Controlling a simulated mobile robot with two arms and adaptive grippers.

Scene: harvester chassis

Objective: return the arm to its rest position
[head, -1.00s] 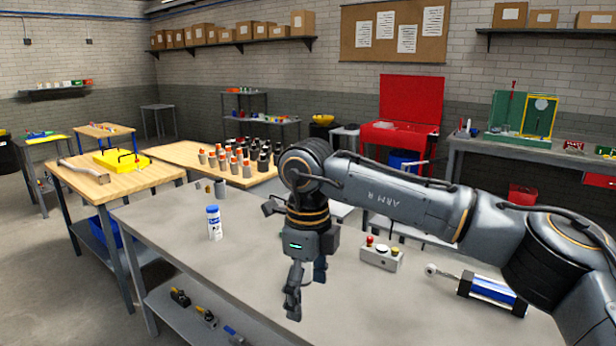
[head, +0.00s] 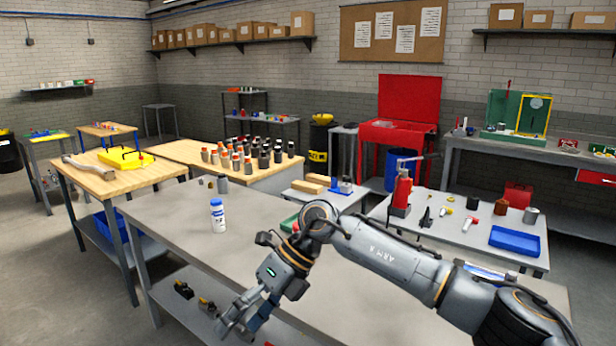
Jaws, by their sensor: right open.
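My left gripper is not in view.
The grey workbench (head: 165,222) is mostly bare on its left. Dark items lie on its lower shelf. Behind the arm, a table holds a red press (head: 402,190) and a blue tray (head: 515,240). A wooden table (head: 190,150) holds many bottles.

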